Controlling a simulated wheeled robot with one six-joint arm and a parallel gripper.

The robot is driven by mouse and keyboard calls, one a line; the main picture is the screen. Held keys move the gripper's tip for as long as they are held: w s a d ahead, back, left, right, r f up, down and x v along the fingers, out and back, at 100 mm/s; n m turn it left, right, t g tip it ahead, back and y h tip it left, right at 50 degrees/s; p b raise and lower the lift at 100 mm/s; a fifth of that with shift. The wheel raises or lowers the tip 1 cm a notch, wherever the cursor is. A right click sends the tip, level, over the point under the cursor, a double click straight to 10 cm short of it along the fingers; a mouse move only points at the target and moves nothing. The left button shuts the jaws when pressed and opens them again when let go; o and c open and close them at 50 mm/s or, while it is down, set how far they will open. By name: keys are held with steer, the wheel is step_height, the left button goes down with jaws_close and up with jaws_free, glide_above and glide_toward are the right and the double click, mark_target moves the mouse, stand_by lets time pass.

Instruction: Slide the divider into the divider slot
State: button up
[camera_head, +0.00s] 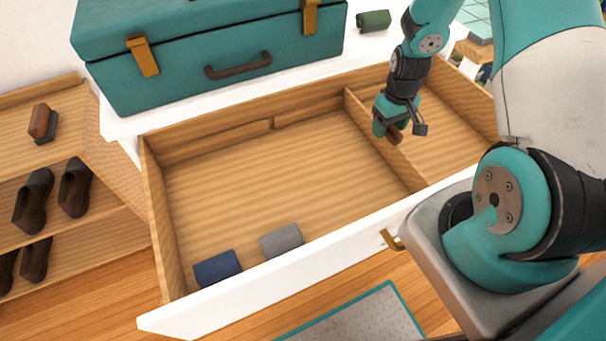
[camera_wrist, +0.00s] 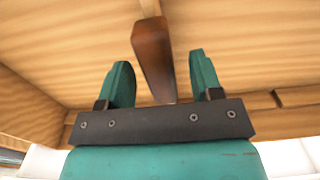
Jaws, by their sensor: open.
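The divider (camera_head: 408,172) is a thin wooden board standing upright in the open drawer (camera_head: 270,170), right of its middle, running front to back. A brown handle (camera_head: 396,134) sits on its top edge. My gripper (camera_head: 387,127) is down at this handle. In the wrist view the handle (camera_wrist: 153,55) lies between the two teal fingers of my gripper (camera_wrist: 159,62), with a gap on each side. The fingers are open. A narrow dark gap between two wooden strips on the drawer's back wall, apparently the divider slot (camera_head: 272,123), is left of the divider; it also shows in the wrist view (camera_wrist: 278,99).
A folded blue cloth (camera_head: 218,268) and a grey one (camera_head: 282,240) lie at the drawer's front left. A teal case (camera_head: 210,60) and a green roll (camera_head: 373,20) stand on the top behind. A shoe rack (camera_head: 75,205) is at left. The drawer's middle is clear.

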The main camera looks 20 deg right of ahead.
step_height(320, 180, up, 17)
steer(key=s+a+r+n+y+p, duration=0.1)
steer(key=s+a+r, duration=0.15)
steer(key=a, duration=0.35)
steer(key=s+a+r+n+t, duration=0.1)
steer(key=a+r, duration=0.3)
steer(key=a, duration=0.2)
steer(key=s+a+r+n+y+p, duration=0.1)
steer(key=s+a+r+n, duration=0.15)
steer(key=a, duration=0.45)
steer(key=s+a+r+n+g+y, duration=0.1)
steer(key=s+a+r+n+y, duration=0.1)
steer(key=s+a+r, duration=0.3)
steer(key=s+a, duration=0.4)
steer(key=s, duration=0.2)
steer(key=shift+a, duration=0.3)
